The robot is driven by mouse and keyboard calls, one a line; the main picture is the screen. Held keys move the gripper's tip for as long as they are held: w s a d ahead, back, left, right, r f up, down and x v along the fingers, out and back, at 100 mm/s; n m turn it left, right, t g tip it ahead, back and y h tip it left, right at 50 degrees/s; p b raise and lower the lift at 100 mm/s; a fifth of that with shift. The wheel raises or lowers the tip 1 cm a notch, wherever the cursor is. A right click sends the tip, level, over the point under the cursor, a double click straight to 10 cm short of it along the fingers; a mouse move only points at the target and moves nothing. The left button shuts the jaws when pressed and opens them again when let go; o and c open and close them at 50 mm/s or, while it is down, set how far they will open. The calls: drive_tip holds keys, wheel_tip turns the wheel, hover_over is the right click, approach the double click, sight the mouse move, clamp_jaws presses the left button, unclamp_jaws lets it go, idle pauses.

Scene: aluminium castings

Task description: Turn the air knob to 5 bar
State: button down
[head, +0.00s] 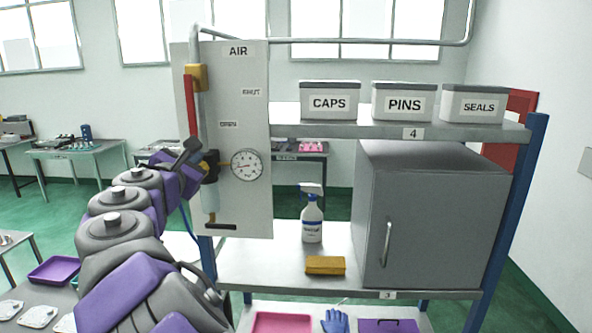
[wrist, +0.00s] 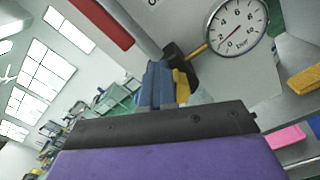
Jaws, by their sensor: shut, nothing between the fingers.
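The white AIR panel (head: 252,100) stands left of the shelf with a round gauge (head: 247,165) on it. The gauge also shows in the wrist view (wrist: 238,27) with a red needle; I cannot read its value surely. The dark air knob (head: 211,166) sits on the pipe left of the gauge, and in the wrist view it shows as a black part (wrist: 174,56) beyond my fingers. My gripper (head: 197,160) is shut and empty close to the knob; its blue fingertips show in the wrist view (wrist: 158,84). I cannot tell whether they touch the knob.
A red lever (head: 190,103) and yellow valve (head: 197,77) are higher on the pipe. The shelf holds labelled bins (head: 403,103), a grey cabinet (head: 430,220), a spray bottle (head: 312,222) and a yellow sponge (head: 325,265). The panel below the gauge is mostly clear.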

sight(206, 167)
drive_tip(key=shift+d+f, duration=0.1)
drive_tip(key=shift+f, duration=0.25)
drive_tip(key=shift+d+f+p, duration=0.1)
drive_tip(key=shift+d+p, duration=0.35)
drive_tip(key=shift+p, duration=0.1)
drive_tip(key=shift+s+d+f+p, duration=0.1)
drive_tip(key=shift+d+f+p, duration=0.15)
drive_tip(key=shift+d+p, duration=0.15)
drive_tip(key=shift+d+f, duration=0.15)
drive_tip(key=shift+f, duration=0.15)
drive_tip(key=shift+d+r+p, duration=0.2)
drive_tip(key=shift+p, duration=0.35)
